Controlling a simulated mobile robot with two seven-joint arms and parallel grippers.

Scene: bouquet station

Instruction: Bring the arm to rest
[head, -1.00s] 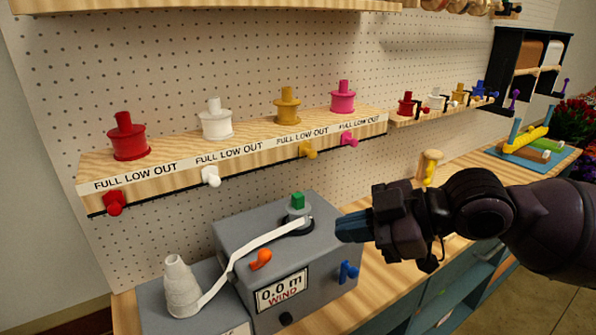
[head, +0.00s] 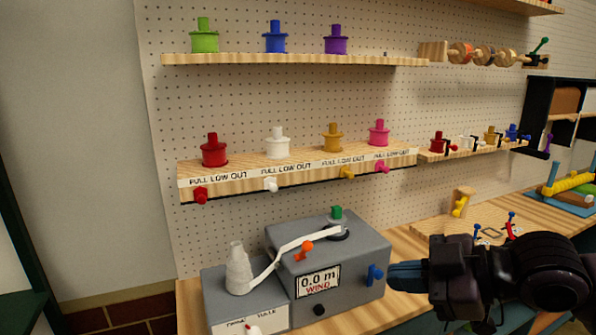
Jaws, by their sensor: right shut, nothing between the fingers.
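My right gripper (head: 398,276) comes in from the lower right of the head view. Its fingers are shut and empty, and they point left, close to the blue knob (head: 374,273) on the front of the grey winding machine (head: 345,258). I cannot tell whether they touch it. The rest of my right arm runs off the lower right edge. My left gripper is not in view.
A white ribbon (head: 290,246) runs from a white cone (head: 238,270) to the machine. Above, a lower shelf (head: 300,170) and an upper shelf (head: 290,60) carry coloured spools. Wooden bench (head: 405,243) shows behind my gripper.

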